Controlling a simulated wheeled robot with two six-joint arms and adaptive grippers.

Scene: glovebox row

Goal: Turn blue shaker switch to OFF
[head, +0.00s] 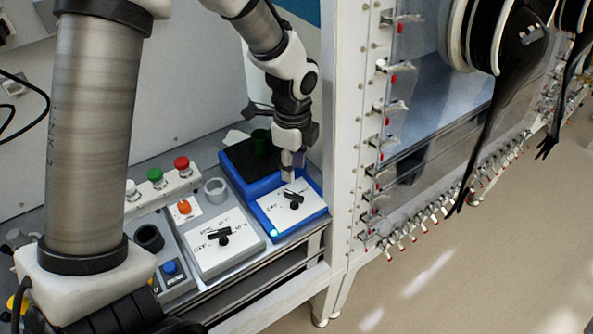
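The blue shaker (272,222) stands at the right end of the bench. Its sloped front has a white label plate (308,207) with a black switch (293,196) on it. The handwriting on the plate is too small to read surely. A small green light glows at the front left corner. My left gripper (290,175) points down just above and behind the switch. Its fingers look closed together with nothing between them. I cannot tell whether the tips touch the switch. My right gripper is not in view.
Left of the shaker is a grey unit (232,255) with a similar black switch, then a box with red, green and white buttons (157,178). A white frame post (345,130) rises close on the right.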

